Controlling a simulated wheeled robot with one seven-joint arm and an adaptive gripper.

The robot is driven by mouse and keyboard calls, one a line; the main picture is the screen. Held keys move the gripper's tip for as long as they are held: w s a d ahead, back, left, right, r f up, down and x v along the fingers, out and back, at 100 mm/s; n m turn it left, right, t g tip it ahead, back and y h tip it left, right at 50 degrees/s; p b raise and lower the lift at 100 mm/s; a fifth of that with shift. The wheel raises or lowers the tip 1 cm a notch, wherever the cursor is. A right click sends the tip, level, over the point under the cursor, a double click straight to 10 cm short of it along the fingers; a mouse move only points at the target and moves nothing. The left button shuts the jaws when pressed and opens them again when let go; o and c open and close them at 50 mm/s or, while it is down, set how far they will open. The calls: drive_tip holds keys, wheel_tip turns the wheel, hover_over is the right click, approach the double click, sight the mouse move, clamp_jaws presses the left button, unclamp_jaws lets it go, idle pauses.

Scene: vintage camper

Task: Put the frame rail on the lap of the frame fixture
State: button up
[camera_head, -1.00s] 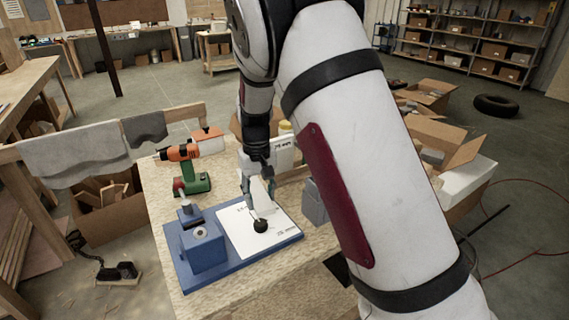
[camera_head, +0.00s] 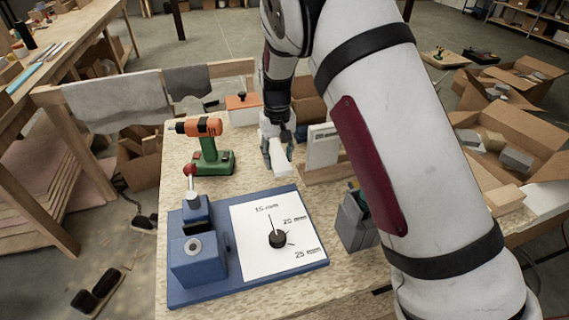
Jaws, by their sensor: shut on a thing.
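My gripper (camera_head: 276,150) hangs past the far edge of the blue fixture, above the back part of the workbench. It is shut on a pale, blocky piece, which I take to be the frame rail (camera_head: 279,158); the fingers and wrist hide part of it. A blue fixture (camera_head: 240,284) sits on the bench front, with a blue block and red-knobbed lever at left. Its white plate has millimetre marks and a black round hub with a thin pointer. A low wooden stand (camera_head: 338,173) with an upright white card is just right of my gripper. Which one is the frame fixture is unclear.
An orange and green drill (camera_head: 212,150) stands left of my gripper. An orange-lidded box (camera_head: 243,101) is behind it. A grey container (camera_head: 355,222) stands right of the blue fixture, close to my arm. Open cardboard boxes (camera_head: 490,140) are at right.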

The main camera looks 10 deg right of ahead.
drive_tip(key=shift+f, duration=2.1)
drive_tip(key=shift+f, duration=0.15)
drive_tip(key=o, duration=1.2)
wheel_tip(320, 180, up, 12)
drive_tip(key=shift+r+b, duration=0.25)
drive_tip(key=shift+b, duration=0.15)
